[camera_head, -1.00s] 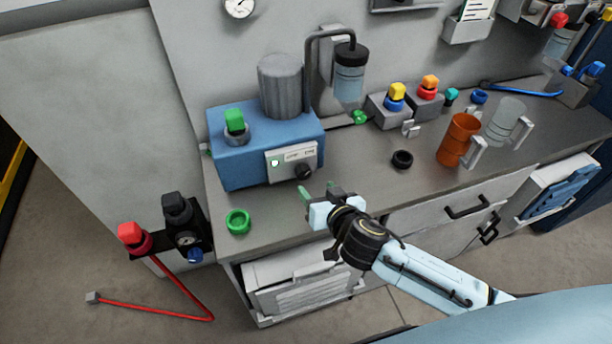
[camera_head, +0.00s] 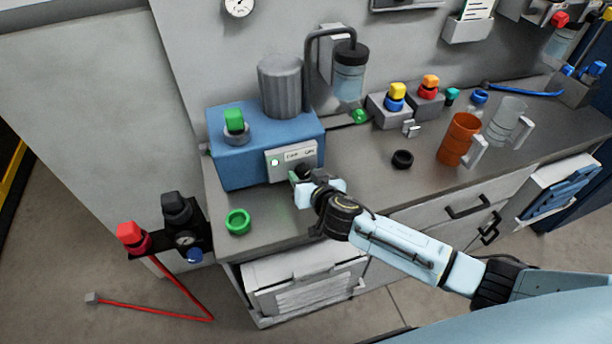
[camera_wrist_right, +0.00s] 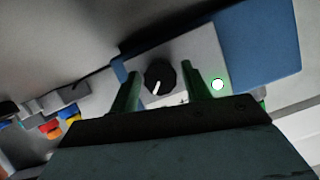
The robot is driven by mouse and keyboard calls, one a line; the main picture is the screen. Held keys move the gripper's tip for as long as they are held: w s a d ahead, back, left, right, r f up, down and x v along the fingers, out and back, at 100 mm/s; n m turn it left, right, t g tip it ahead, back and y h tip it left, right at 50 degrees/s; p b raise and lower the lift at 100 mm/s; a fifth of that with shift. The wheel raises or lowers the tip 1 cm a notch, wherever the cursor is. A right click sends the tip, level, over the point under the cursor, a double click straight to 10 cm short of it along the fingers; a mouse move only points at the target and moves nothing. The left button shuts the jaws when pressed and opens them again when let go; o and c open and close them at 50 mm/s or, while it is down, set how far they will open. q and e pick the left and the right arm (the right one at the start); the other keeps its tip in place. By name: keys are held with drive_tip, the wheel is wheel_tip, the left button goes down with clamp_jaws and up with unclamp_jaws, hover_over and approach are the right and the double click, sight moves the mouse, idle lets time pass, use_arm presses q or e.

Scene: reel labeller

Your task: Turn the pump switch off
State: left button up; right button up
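The blue pump unit (camera_head: 236,160) stands on the bench, with a grey motor on top and a pale switch panel (camera_head: 279,170) on its front. The panel has a lit green-white lamp (camera_head: 275,162) and a black rotary knob, the pump switch (camera_wrist_right: 160,76). The knob has a white pointer line, tilted in the right wrist view. My right gripper (camera_head: 300,176) is at the panel, with green fingers apart on either side of the knob in the right wrist view (camera_wrist_right: 160,88). Gaps show between fingers and knob. In the head view the gripper partly hides the knob. My left gripper is out of view.
A green ring (camera_head: 238,221) lies near the front left edge of the bench. A black ring (camera_head: 402,159), an orange mug (camera_head: 458,139) and a clear mug (camera_head: 508,121) stand to the right. A red valve (camera_head: 132,236) juts out at the lower left.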

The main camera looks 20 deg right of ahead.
drive_tip(key=c, duration=0.7)
drive_tip(key=shift+a+n+h, duration=0.1)
drive_tip(key=shift+n+h, duration=0.7)
drive_tip(key=shift+n, duration=0.3)
drive_tip(key=shift+f+n+h+b, duration=0.1)
drive_tip(key=shift+n+h+b, duration=0.7)
drive_tip(key=shift+n, duration=0.4)
drive_tip(key=n+t+h+b, duration=0.1)
drive_tip(key=n+h+b, duration=0.1)
drive_tip(key=n+b, duration=0.1)
drive_tip(key=shift+f+n+h, duration=0.1)
drive_tip(key=shift+n+h, duration=0.2)
drive_tip(key=shift+n, duration=0.2)
drive_tip(key=n+t+h+b, duration=0.1)
drive_tip(key=n+b, duration=0.2)
drive_tip(key=shift+a, duration=0.1)
drive_tip(key=shift+n+t+h+b, duration=0.3)
drive_tip(key=shift+n+t+b, duration=0.15)
drive_tip(key=shift+n, duration=0.25)
